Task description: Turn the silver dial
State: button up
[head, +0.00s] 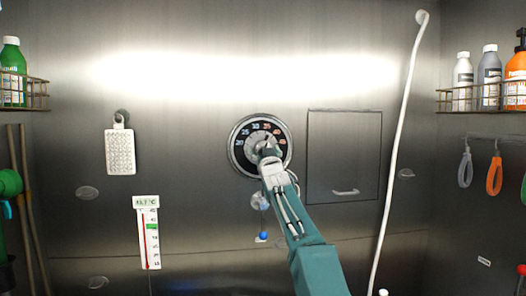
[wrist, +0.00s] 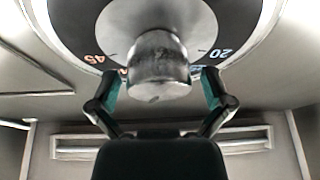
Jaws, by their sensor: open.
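The silver dial (head: 250,144) is mounted on the steel back wall, with a black numbered ring and a silver rim. Its knob (wrist: 158,62) stands out from the face in the wrist view, where the numbers 45 and 20 show upside down. My gripper (wrist: 162,84) is open, with one finger to the left and one to the right of the knob's lower part. I cannot tell whether the fingers touch it. In the head view my gripper (head: 268,152) covers the dial's lower middle.
A thermometer panel (head: 148,232) and a white perforated block (head: 120,152) hang left of the dial. A square hatch (head: 343,156) is close on the right. A white hose (head: 400,140) hangs beyond it. Bottle racks are at both sides.

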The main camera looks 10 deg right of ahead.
jog(key=shift+w, duration=0.2)
jog(key=c, duration=1)
jog(key=shift+n, duration=0.3)
dwell(0.3)
jog(key=shift+f+n+y, duration=0.1)
jog(key=shift+n+y, duration=0.9)
jog(key=shift+n, duration=0.6)
jog(key=shift+f+n+g+y, duration=0.1)
jog(key=shift+n+g+y, duration=0.4)
jog(key=shift+n, duration=0.95)
jog(key=shift+n+g+y, duration=0.3)
jog(key=shift+n+y, duration=0.4)
jog(key=shift+n, duration=0.75)
jog(key=shift+w+n+g+y, duration=0.1)
jog(key=shift+n+g+y, duration=0.2)
jog(key=shift+n, duration=0.4)
